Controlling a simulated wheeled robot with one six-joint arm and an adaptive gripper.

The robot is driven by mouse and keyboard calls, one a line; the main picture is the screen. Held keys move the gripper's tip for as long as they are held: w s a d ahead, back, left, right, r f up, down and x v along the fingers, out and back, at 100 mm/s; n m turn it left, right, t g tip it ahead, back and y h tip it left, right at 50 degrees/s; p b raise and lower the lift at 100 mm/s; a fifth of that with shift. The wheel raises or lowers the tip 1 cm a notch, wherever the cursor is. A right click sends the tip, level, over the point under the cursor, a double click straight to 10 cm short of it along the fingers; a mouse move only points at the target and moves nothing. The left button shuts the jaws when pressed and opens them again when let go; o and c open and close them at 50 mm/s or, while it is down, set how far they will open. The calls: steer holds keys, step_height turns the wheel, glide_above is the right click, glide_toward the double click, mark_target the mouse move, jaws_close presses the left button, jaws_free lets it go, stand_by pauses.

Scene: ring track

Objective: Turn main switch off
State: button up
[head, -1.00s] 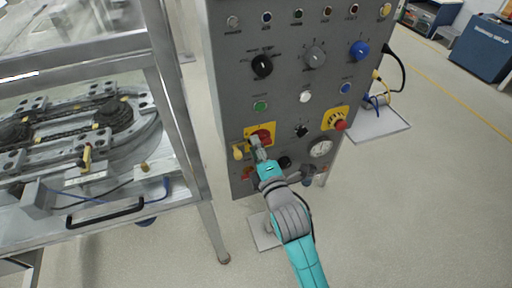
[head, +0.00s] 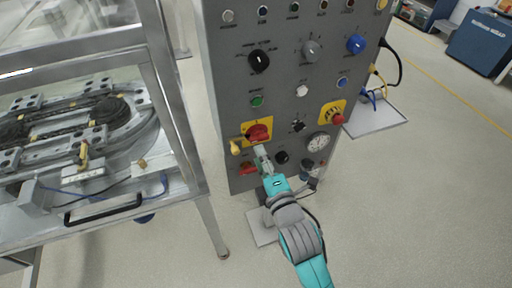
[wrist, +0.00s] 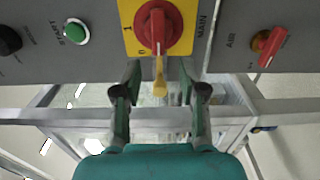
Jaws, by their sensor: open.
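The main switch (head: 258,132) is a red rotary knob on a yellow plate on the grey control panel. In the wrist view the knob (wrist: 156,28) is at the top centre, with "MAIN" and the marks 1 and 0 beside it. Its handle looks roughly upright in that view. A yellow tag-like piece (wrist: 159,78) hangs out from the plate, between my fingertips in the picture. My gripper (head: 261,153) is just below the knob in the head view. In the wrist view my gripper (wrist: 159,88) is open, its fingers apart and seemingly clear of the knob.
A red air switch (wrist: 270,46) and a green start button (wrist: 75,32) flank the main switch. An emergency stop (head: 337,118) and a gauge (head: 318,143) are right on the panel. A metal-framed track table (head: 190,192) stands at the left.

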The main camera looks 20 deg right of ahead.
steer(key=s, duration=0.6)
steer(key=shift+s, duration=0.15)
steer(key=shift+f, duration=0.1)
stand_by(0.3)
steer(key=s+f+m+g, duration=0.1)
steer(key=s+f+m, duration=0.2)
steer(key=s+m, duration=0.3)
steer(key=s+d+f+m+g, duration=0.1)
steer(key=s+m, duration=0.5)
steer(key=s, duration=0.9)
steer(key=s+d+f+m+g, duration=0.1)
steer(key=s+f+m, duration=0.3)
steer(key=s, duration=0.6)
steer(key=shift+s+f+m, duration=0.15)
steer(key=shift+f+m, duration=0.15)
steer(key=shift+m, duration=0.8)
